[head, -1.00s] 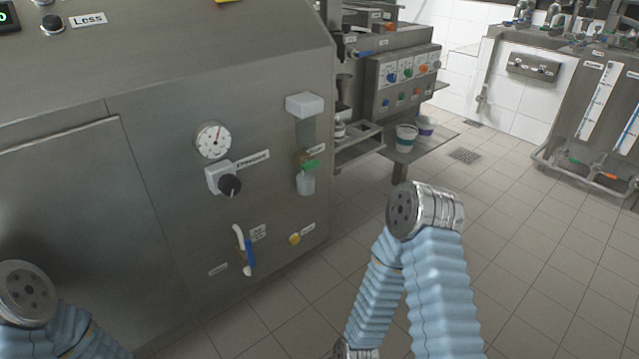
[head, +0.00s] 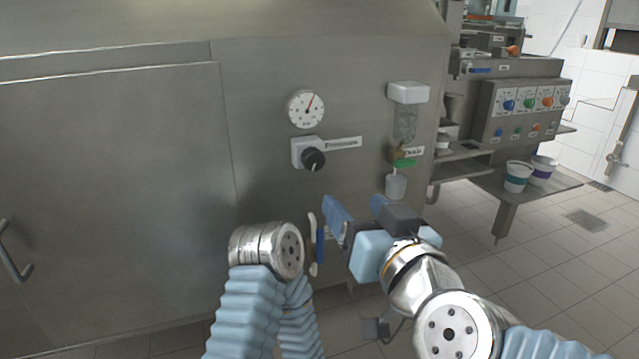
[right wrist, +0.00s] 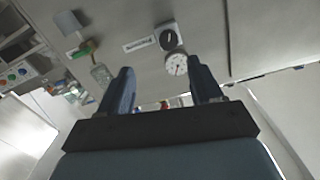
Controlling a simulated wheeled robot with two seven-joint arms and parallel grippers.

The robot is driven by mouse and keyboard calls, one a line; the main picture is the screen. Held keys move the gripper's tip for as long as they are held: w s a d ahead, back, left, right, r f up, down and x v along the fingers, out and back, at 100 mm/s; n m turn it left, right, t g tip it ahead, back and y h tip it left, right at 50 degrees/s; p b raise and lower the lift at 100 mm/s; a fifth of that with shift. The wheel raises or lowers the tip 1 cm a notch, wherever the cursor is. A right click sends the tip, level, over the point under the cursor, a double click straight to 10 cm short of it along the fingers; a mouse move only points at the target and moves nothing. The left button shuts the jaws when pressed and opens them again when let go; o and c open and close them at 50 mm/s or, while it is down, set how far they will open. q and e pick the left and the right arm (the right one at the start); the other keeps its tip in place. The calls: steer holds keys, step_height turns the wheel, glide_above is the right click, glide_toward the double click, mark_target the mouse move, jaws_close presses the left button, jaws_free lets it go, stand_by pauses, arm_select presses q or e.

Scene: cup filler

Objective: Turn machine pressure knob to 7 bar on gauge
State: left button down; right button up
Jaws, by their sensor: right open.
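The pressure knob (head: 313,159) is a black knob on a light square base on the steel machine front, with a label beside it. The round white gauge (head: 305,108) sits just above it. In the right wrist view, the knob (right wrist: 168,38) and gauge (right wrist: 177,63) appear upside down, beyond and between the open fingers (right wrist: 161,88). My left gripper is out of view; only my left arm shows.
A blue-handled valve (head: 318,244) is below the knob, partly behind my right gripper. Cups (head: 517,176) stand on a shelf further right. The panel around the knob is clear.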

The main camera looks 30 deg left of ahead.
mark_target(316, 162)
steer(key=x, duration=0.4)
steer(key=r+x, duration=0.1)
steer(key=x, duration=0.4)
steer(key=b+x, duration=0.1)
steer(key=x, duration=0.3)
steer(key=shift+s+a+r, duration=0.25)
steer(key=shift+s+a, duration=0.05)
steer(key=shift+a, duration=0.2)
steer(key=shift+c, duration=0.2)
steer(key=c, duration=1)
